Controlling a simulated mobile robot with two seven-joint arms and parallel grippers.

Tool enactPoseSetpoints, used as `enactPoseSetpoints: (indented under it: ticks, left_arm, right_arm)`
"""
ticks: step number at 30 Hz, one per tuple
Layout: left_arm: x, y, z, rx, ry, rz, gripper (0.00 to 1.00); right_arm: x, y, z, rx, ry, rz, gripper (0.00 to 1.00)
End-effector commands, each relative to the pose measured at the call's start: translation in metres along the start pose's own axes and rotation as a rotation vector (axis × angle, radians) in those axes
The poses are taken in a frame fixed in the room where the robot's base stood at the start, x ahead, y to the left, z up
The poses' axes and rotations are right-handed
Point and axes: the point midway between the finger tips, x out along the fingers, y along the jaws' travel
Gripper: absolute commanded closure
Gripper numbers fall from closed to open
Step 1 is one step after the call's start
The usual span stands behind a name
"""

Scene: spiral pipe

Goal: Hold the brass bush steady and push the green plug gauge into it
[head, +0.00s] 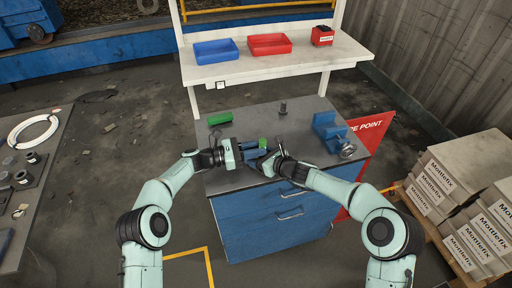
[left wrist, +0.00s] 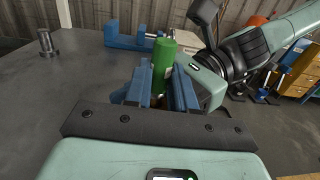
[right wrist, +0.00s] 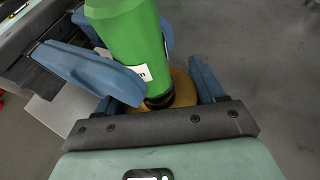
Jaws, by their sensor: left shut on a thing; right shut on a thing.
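The green plug gauge (head: 262,142) stands roughly upright between my two grippers above the bench top. In the right wrist view it is a thick green cylinder (right wrist: 128,38) with a white label and a dark lower end. The brass bush (right wrist: 183,88) shows just below that dark end; how deep the gauge sits in it is hidden. My left gripper (head: 252,149) comes from the left, shut low around the bush, which its blue fingers mostly hide in the left wrist view. My right gripper (head: 268,156) comes from the right, shut on the gauge.
A green block (head: 220,118) lies at the bench's left, a dark metal post (head: 283,108) stands at the back, and a blue vise (head: 328,130) is at the right. Blue (head: 216,52) and red (head: 269,44) trays sit on the raised shelf. The bench top (head: 240,112) between is clear.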

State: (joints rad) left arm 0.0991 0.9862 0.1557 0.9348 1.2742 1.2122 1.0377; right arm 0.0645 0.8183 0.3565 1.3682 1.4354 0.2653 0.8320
Motion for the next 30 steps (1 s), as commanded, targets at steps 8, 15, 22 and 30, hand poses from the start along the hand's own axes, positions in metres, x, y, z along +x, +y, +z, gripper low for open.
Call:
enactPoseSetpoints:
  ticks: [8, 15, 22, 30]
  left_arm:
    - [0.0, -0.001, -0.006, -0.002, 0.005, -0.003, 0.46]
    - [0.001, -0.003, -0.008, -0.007, 0.007, -0.009, 0.46]
    - [-0.007, -0.003, -0.01, -0.009, 0.008, -0.009, 0.46]
    - [-0.062, 0.0, -0.008, -0.006, 0.007, 0.005, 0.46]
  right_arm:
    - [0.0, 0.0, 0.002, 0.0, -0.003, 0.0, 0.73]
    - [0.0, -0.001, 0.002, 0.001, -0.003, -0.002, 0.73]
    - [0.0, -0.001, 0.002, 0.001, -0.004, -0.003, 0.73]
    - [-0.001, -0.003, 0.002, 0.001, -0.004, -0.005, 0.73]
